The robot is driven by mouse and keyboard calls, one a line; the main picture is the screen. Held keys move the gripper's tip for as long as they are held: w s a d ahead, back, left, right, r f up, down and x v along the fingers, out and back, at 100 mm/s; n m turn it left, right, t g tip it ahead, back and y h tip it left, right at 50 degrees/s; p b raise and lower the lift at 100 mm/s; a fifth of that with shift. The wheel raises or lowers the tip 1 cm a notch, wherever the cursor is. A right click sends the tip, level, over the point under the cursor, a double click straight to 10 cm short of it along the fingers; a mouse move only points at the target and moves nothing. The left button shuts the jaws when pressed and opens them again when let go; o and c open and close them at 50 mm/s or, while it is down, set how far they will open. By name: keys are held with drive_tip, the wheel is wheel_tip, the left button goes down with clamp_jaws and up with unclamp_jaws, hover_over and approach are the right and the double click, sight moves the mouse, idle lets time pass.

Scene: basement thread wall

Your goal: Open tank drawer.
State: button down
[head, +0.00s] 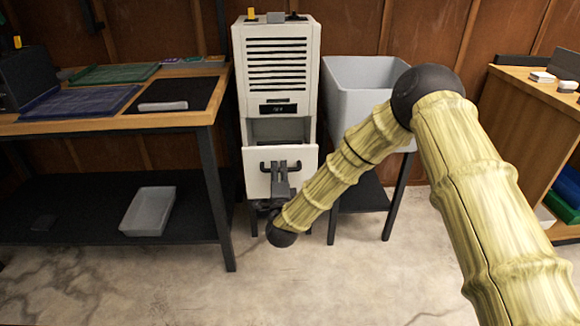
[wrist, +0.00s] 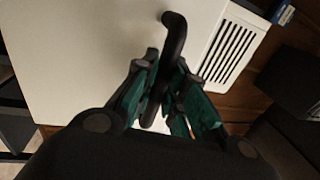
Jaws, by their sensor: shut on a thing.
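The tank drawer (head: 257,185) is the white front panel at the bottom of a tall white vented unit (head: 238,90). A dark bar handle (head: 297,166) runs across the drawer front. A recess (head: 280,129) shows above the panel; I cannot tell exactly how far out the drawer stands. My gripper (head: 281,171) is at the middle of the handle. In the wrist view, the dark handle (wrist: 175,38) runs down between the green-padded fingers of my gripper (wrist: 163,85), which are shut on it. The white drawer front (wrist: 80,50) fills the upper left there.
A workbench (head: 170,117) with mats and a lower shelf holding a grey bin (head: 149,211) stands left. A grey tub (head: 350,95) on dark legs is close on the right. A wooden cabinet (head: 530,130) stands far right. The concrete floor (head: 300,285) in front is clear.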

drive_tip(key=shift+s+a, duration=0.15)
drive_tip(key=shift+a, duration=0.2)
drive_tip(key=c, duration=1.8)
unclamp_jaws()
drive_tip(key=shift+c, duration=0.2)
drive_tip(key=o, duration=0.3)
drive_tip(key=shift+a, duration=0.2)
drive_tip(key=shift+o, duration=0.4)
drive_tip(key=shift+d, duration=0.4)
drive_tip(key=s+f, duration=0.2)
drive_tip(key=s, duration=0.9)
drive_tip(key=shift+s+d+f, duration=0.15)
drive_tip(key=shift+s+d, duration=0.15)
drive_tip(key=shift+d, duration=0.1)
